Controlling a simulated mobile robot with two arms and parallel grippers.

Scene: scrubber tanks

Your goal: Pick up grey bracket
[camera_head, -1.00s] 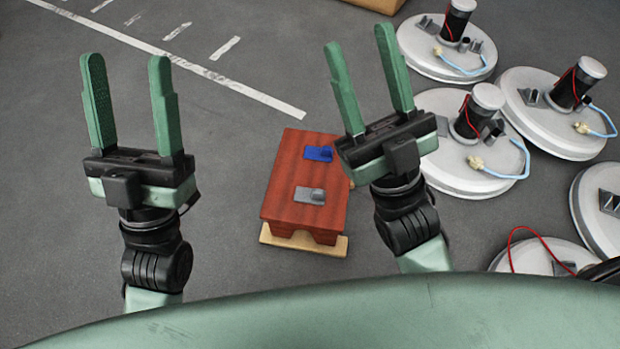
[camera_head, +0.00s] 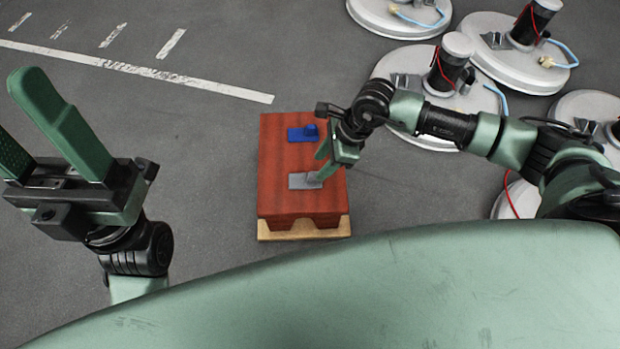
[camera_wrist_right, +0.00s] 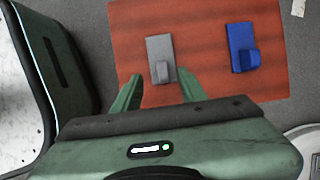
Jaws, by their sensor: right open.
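The grey bracket (camera_head: 301,181) lies on top of a red block (camera_head: 278,210), near its front end. It also shows in the right wrist view (camera_wrist_right: 160,52), just ahead of my fingers. My right gripper (camera_head: 322,166) is above the red block, close to the grey bracket. In the right wrist view my right gripper (camera_wrist_right: 160,92) is open, with its fingers pointing at the bracket and nothing between them. Whether it touches the bracket cannot be told. My left gripper (camera_head: 45,130) is open and empty at the left of the head view.
A blue bracket (camera_head: 301,134) lies behind the grey one on the red block. The block stands on a wooden pallet (camera_head: 305,232). Several white round tanks (camera_head: 410,125) with black motors stand on the floor at the right. The floor left of the block is clear.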

